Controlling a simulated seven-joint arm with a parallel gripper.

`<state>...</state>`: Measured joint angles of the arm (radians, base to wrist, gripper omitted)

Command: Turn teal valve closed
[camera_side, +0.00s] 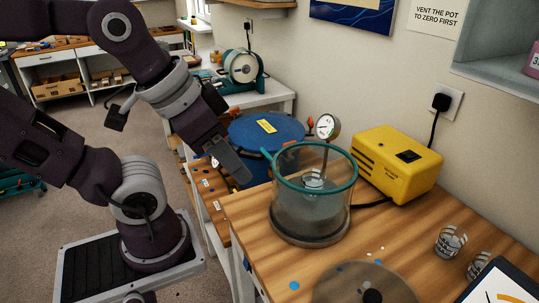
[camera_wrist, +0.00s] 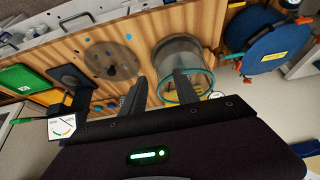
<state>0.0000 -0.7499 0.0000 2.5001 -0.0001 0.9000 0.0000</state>
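A clear round chamber (camera_side: 311,215) with a teal rim stands on the wooden bench, with a small clear cup (camera_side: 313,180) inside. A small teal piece (camera_side: 266,155) sticks out at the rim's left; I cannot tell for sure whether it is the valve handle. A dial gauge (camera_side: 327,126) stands behind the rim. My gripper (camera_side: 240,170) is left of the chamber, pointing down and right. In the wrist view my gripper (camera_wrist: 161,77) has its two fingers apart and nothing between them. The chamber (camera_wrist: 182,55) shows beyond the right finger, which partly covers it.
A blue round lid (camera_side: 266,132) with orange clamps sits behind my gripper. A yellow pump box (camera_side: 397,163) stands right of the chamber. A round disc (camera_side: 365,287) lies at the bench front.

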